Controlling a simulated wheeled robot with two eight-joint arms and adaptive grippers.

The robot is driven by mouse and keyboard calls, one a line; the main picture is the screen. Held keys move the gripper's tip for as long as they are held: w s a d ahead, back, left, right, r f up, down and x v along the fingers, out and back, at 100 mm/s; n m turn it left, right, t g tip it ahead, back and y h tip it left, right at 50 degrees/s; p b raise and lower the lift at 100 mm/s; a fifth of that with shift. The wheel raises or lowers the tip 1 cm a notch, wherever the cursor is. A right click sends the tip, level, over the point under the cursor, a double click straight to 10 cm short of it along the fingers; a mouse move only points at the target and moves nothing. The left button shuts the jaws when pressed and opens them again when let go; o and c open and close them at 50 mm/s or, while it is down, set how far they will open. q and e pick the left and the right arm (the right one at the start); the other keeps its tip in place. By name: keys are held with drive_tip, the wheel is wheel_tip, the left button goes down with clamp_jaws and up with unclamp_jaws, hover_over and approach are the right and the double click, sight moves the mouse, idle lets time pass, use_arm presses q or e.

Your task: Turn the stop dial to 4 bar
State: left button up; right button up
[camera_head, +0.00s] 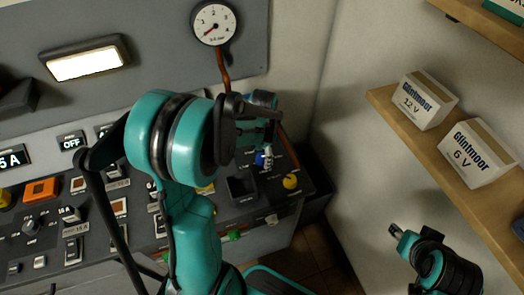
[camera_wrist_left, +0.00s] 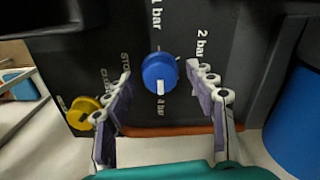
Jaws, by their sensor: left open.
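The stop dial is a round blue knob (camera_wrist_left: 158,72) with a white mark on its rim. In the left wrist view the mark points down toward the "4 bar" label (camera_wrist_left: 160,108). "1 bar" is above the knob and "2 bar" is to its right. My left gripper (camera_wrist_left: 162,92) is open, with one finger on each side of the knob; whether they touch it is unclear. In the head view the left gripper (camera_head: 262,142) is over the knob (camera_head: 264,157), which is partly hidden. My right gripper (camera_head: 395,230) is at lower right, away from the panel.
A yellow knob (camera_head: 290,181) is beside the blue one. A pressure gauge (camera_head: 215,23) on the wall has its red needle at lower left. Switches fill the panel to the left. A shelf (camera_head: 385,98) with white boxes (camera_head: 428,100) is at right.

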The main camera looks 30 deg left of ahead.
sight(263, 158)
use_arm(q)
wheel_tip(263, 158, up, 12)
drive_tip(key=shift+d, duration=0.15)
drive_tip(key=shift+s+d, duration=0.1)
drive_tip(key=shift+s, duration=0.05)
idle(0.5)
drive_tip(key=s+d+n+t, duration=0.6)
drive_tip(key=s+d+t, duration=0.1)
drive_tip(key=s+d, duration=0.3)
drive_tip(key=shift+s+r, duration=0.25)
drive_tip(key=shift+s, duration=0.1)
